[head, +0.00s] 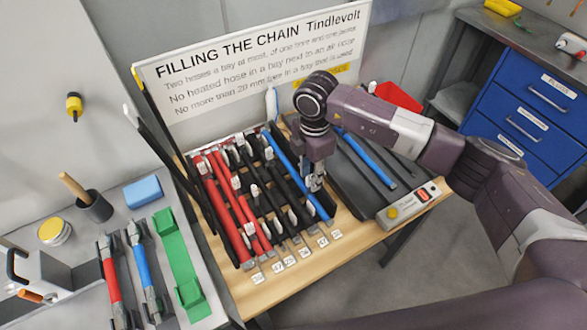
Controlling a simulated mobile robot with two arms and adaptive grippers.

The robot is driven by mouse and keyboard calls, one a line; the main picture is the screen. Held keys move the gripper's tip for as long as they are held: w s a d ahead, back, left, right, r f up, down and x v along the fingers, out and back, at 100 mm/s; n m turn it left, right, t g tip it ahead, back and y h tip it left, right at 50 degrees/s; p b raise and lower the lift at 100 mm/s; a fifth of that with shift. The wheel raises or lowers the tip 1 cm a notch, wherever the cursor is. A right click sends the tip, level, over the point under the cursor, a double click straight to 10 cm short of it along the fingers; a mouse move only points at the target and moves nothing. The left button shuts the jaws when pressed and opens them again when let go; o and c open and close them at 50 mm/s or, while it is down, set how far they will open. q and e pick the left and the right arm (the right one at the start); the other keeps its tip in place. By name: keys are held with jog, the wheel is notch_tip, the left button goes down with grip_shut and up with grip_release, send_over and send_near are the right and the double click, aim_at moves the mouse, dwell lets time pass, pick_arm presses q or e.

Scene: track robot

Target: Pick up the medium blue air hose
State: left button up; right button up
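Three blue hoses show. One long blue hose (289,165) lies in the rack (320,226), at the right of the red and black hoses. A shorter blue hose (366,157) lies on the dark tray at the right of the rack. A blue piece (145,263) lies on the grey table at the left. I cannot tell which is the medium one. My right gripper (317,187) points down at the rack's right side, close beside the long blue hose. Its fingers are small and dark, so its opening and any contact are unclear. My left gripper is out of view.
A sign board (250,60) stands behind the rack. A switch box (409,205) with a yellow and a red button sits at the right front. A green holder (179,262) and a mallet cup (95,207) stand on the left table. Blue drawers (525,107) are at the far right.

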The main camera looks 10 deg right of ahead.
aim_at(305, 187)
jog(key=shift+f, duration=1.45)
jog(key=shift+c, duration=0.6)
grip_shut()
jog(key=shift+a, duration=0.1)
